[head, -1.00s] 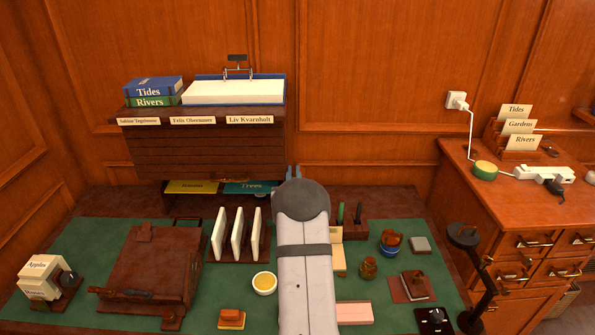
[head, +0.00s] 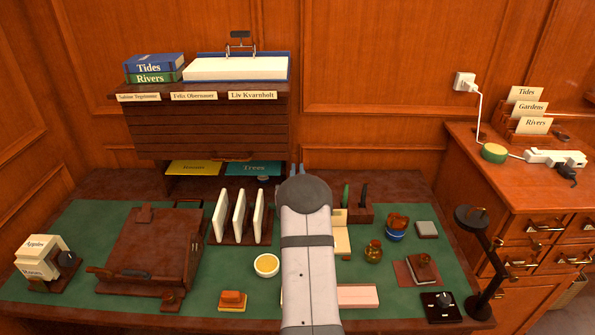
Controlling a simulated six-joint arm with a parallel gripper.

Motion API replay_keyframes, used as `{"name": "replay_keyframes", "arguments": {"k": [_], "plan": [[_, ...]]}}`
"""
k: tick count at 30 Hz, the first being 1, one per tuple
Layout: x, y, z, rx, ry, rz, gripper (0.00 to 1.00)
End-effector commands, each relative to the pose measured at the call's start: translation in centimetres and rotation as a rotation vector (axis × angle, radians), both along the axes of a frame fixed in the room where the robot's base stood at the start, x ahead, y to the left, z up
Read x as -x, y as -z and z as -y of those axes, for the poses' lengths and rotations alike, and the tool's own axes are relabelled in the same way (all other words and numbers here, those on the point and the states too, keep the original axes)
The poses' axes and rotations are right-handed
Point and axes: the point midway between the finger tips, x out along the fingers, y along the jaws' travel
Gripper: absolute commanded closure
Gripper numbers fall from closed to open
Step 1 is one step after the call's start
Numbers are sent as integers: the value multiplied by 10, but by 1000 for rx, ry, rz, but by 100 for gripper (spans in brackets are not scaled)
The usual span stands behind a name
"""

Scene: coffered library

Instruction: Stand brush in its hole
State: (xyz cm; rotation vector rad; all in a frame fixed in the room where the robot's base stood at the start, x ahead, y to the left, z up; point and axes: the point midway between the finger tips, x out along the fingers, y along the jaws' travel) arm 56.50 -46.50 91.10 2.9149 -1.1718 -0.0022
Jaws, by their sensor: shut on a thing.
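My arm rises from the bottom centre of the head view and hides most of my gripper (head: 297,171). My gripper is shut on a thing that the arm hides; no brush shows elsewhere. A dark wooden holder block (head: 361,215) stands on the green desk mat just right of the arm. A green upright item (head: 346,196) and a black one (head: 363,195) stand in it. Its left part is hidden, and I cannot make out a free hole.
A blue pot (head: 396,232), an amber jar (head: 373,252) and a dark lamp stand (head: 487,270) are to the right. The cabinet (head: 205,130) stands behind.

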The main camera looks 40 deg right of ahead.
Motion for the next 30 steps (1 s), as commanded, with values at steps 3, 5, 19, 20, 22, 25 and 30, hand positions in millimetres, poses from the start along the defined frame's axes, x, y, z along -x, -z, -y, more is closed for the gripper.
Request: {"name": "replay_keyframes", "arguments": {"k": [3, 5, 19, 20, 22, 25, 30], "plan": [[0, 14, 0, 0, 0, 0, 100], [0, 18, 0, 1, 0, 1, 100], [0, 26, 0, 0, 0, 0, 100], [0, 26, 0, 0, 0, 0, 100], [0, 26, 0, 0, 0, 0, 100], [0, 26, 0, 0, 0, 0, 70], [0, 26, 0, 0, 0, 0, 67]]}}
